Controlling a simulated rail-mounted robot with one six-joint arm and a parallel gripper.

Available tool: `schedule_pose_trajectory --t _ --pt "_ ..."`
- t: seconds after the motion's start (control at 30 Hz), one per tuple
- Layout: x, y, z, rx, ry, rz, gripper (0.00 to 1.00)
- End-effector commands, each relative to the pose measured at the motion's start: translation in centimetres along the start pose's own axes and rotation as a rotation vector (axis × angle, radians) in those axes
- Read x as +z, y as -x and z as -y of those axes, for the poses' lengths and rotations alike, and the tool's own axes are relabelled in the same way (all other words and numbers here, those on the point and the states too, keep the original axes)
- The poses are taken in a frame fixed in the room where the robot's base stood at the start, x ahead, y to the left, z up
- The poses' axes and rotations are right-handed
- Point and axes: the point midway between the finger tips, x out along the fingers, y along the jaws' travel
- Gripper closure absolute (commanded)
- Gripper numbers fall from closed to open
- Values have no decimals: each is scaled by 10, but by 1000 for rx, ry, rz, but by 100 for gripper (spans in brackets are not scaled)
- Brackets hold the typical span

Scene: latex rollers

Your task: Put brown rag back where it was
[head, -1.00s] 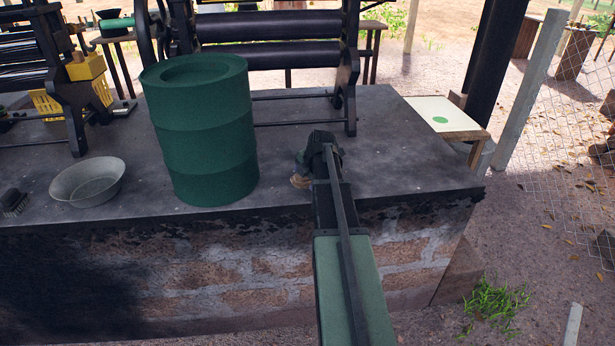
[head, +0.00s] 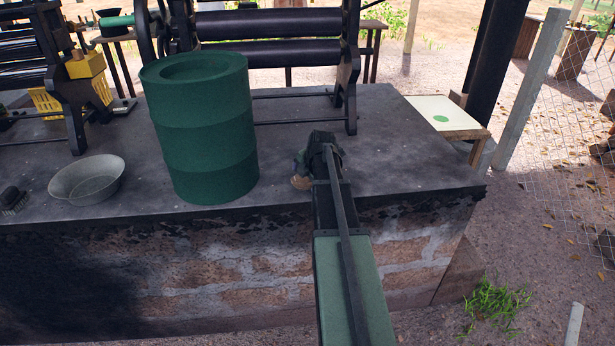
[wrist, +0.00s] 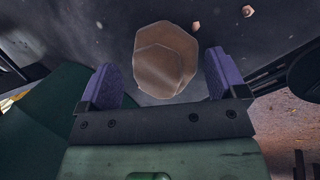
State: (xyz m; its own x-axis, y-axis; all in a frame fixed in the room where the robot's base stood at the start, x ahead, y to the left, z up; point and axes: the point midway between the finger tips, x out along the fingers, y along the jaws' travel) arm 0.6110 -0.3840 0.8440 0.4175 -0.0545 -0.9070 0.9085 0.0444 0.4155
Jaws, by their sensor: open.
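A brown faceted lump (wrist: 165,58), which looks like the brown rag, lies on the dark tabletop in the wrist view. It shows just ahead of and between the two purple-grey fingers of my gripper (wrist: 159,66). The fingers are apart, with a gap on each side of the lump. In the head view my gripper (head: 306,166) is low over the table near its front edge. A small brown part of the lump (head: 301,183) shows there at the gripper's left; the rest is hidden by the gripper and wrist.
A large green drum (head: 203,130) stands close on the left. A metal bowl (head: 87,180) and a dark brush (head: 12,198) are farther left. Roller machine legs (head: 346,90) stand behind. The tabletop (head: 410,165) is clear on the right. Two small brown bits (wrist: 196,26) lie beyond the lump.

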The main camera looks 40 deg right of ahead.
Motion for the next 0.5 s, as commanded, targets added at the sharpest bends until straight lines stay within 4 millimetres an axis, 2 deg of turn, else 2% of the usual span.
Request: schedule_pose_trajectory --t 0.13,0.23,0.5 --pt "-1 6 2 -4 0 -1 1" --pt "0 20 0 -4 -1 0 1" --pt "-1 89 -4 -1 0 0 1"
